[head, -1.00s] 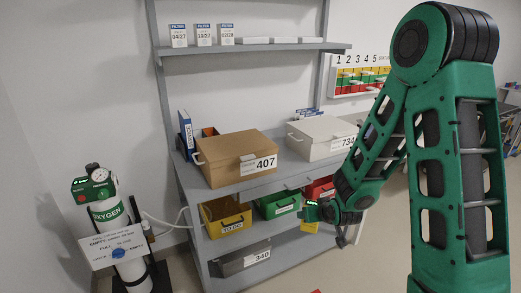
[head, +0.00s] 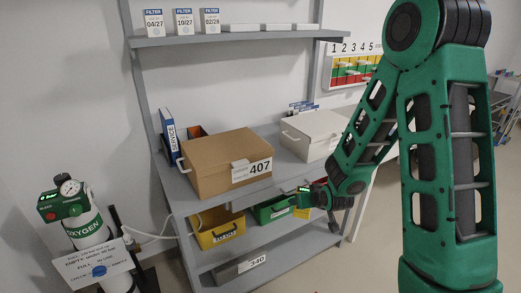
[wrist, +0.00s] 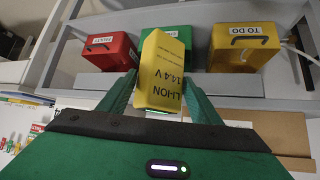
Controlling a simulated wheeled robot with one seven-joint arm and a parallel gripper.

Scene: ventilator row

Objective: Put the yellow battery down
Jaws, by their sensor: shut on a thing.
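The yellow battery (wrist: 162,75), a block marked LI-ION 14.4 V, is held between the two fingers of my gripper (wrist: 158,95) in the wrist view. In the head view my gripper (head: 310,197) is at the right end of the rack, in front of the lower bins, with a bit of the yellow battery (head: 301,213) showing below it. The green bin (wrist: 160,38) is behind the battery in the wrist view. A yellow bin (wrist: 243,50) labelled TO DO and a red bin (wrist: 108,52) flank it. The battery appears apart from the bins.
The yellow bin (head: 217,229) and green bin (head: 270,210) stand on the rack's lower shelf. Above them are a brown box (head: 215,165) marked 407 and a white box (head: 305,130). A grey box (head: 238,266) marked 340 is below. An oxygen cylinder (head: 88,225) stands at left.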

